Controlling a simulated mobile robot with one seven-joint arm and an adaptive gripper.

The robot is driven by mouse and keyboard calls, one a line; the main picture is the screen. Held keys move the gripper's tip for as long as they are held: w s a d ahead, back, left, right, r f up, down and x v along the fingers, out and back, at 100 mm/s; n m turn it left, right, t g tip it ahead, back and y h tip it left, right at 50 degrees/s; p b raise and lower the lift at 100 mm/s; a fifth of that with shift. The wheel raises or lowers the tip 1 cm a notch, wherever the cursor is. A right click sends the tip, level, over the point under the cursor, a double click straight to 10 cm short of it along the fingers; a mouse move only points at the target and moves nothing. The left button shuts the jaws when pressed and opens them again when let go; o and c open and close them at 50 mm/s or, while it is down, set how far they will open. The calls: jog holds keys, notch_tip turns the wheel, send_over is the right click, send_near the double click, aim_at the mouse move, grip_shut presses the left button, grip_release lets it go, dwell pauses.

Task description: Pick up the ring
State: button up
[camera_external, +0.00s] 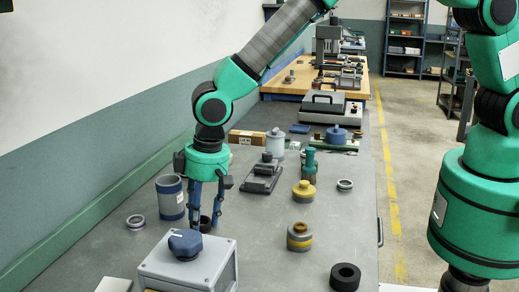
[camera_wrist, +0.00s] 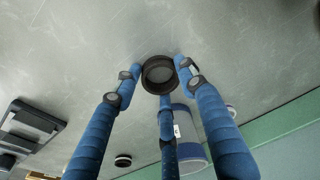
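A dark ring (camera_external: 205,225) lies low among my gripper's fingertips, at or just above the grey table. In the wrist view the dark ring (camera_wrist: 146,83) is near the upper middle, with its opening facing the camera. My gripper (camera_external: 205,222) points straight down, and its three blue fingers surround the ring. In the wrist view my gripper (camera_wrist: 158,78) has one fingertip at the ring's left, one at its right and one at its lower edge. The fingertips are very close to the ring; whether they press on it is not clear.
A blue-grey cylinder (camera_external: 171,200) stands close left of my fingers. A grey box with a blue knob (camera_external: 185,243) stands in front. Other rings are a metal one (camera_external: 135,222), another metal one (camera_external: 345,184) and a black one (camera_external: 345,266).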

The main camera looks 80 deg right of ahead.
jog(key=shift+c, duration=1.2)
jog(key=shift+r, duration=0.1)
jog(key=shift+r+p, duration=0.3)
jog(key=shift+r, duration=1.2)
jog(key=shift+s+d+r, duration=0.1)
jog(key=shift+s+r, duration=0.15)
jog(key=s+d, duration=0.2)
jog(key=s, duration=0.2)
jog(key=s+d+r, duration=0.1)
jog(key=s+d, duration=0.1)
jog(key=s, duration=0.3)
jog(key=s+d+p, duration=0.1)
jog(key=s, duration=0.4)
jog(key=shift+s+d+r, duration=0.15)
jog(key=shift+s+d, duration=0.05)
jog(key=shift+d, duration=0.2)
